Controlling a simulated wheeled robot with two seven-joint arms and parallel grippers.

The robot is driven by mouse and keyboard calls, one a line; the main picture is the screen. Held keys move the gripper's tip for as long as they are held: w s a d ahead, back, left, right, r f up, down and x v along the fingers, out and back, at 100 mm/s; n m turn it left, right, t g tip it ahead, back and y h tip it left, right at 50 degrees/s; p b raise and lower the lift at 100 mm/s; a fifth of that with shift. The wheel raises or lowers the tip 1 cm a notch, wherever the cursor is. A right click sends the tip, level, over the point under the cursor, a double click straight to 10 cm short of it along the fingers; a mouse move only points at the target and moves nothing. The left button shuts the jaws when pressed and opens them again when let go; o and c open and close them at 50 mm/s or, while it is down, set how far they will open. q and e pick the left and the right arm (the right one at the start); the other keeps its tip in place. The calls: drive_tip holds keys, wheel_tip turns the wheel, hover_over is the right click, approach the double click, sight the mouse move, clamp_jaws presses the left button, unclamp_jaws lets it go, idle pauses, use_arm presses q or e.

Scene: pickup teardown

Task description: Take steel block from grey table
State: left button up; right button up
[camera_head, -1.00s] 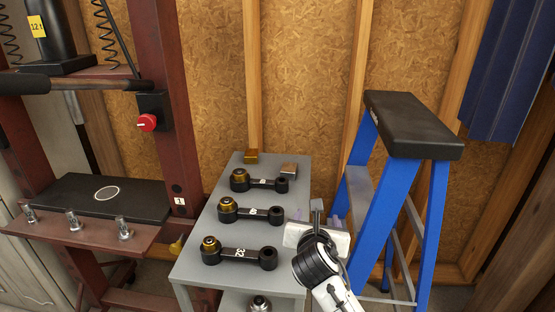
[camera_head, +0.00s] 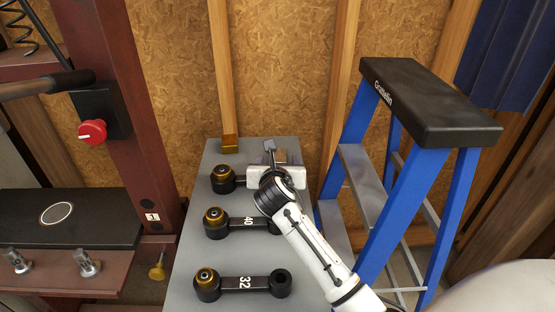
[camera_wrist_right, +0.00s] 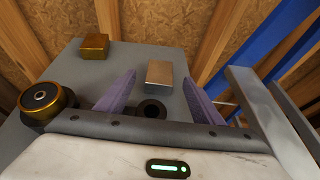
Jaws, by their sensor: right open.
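The steel block (camera_wrist_right: 165,75) lies on the grey table (camera_wrist_right: 62,72), near its far edge. In the right wrist view it shows between the fingertips of my right gripper (camera_wrist_right: 159,80), closer to the right-hand finger. The fingers are open with nothing held between them; I cannot tell how far above the table they are. In the head view my right gripper (camera_head: 279,168) is over the far right part of the grey table (camera_head: 190,255) and mostly hides the block. My left gripper is out of view.
A brass block (camera_head: 230,144) sits at the table's far left corner. Black links with brass-coloured ends, such as one marked 32 (camera_head: 243,283), lie in a row. A blue stepladder (camera_head: 430,105) stands close on the right, a red press frame (camera_head: 150,130) on the left.

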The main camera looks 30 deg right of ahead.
sight(278, 154)
drive_tip(key=x, duration=0.5)
drive_tip(key=shift+f, duration=0.1)
clamp_jaws()
drive_tip(key=shift+w, duration=0.15)
